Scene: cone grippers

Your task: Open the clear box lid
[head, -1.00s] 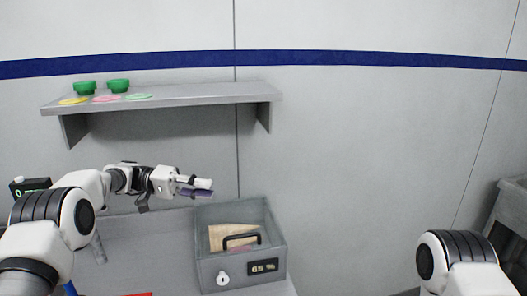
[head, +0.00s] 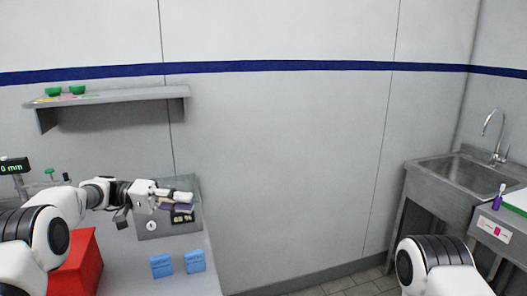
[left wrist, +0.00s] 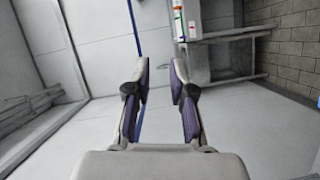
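The clear box (head: 150,233) is grey, with a round white lock and a 65 % display on its front. It stands on the table at lower left in the head view. My left gripper (head: 180,201) shows in front of the box and covers much of it, including the lid handle, so I cannot tell if they touch. In the left wrist view my left gripper (left wrist: 158,72) has its fingers apart with nothing between them. The box does not show there. My right arm shows at lower right, but its gripper is out of view.
A red bin (head: 76,262) and two blue blocks (head: 194,262) are on the table (head: 215,280) near the box. A wall shelf (head: 115,98) with green cups is above. A sink (head: 462,172) stands at right, with open floor (head: 345,284) between.

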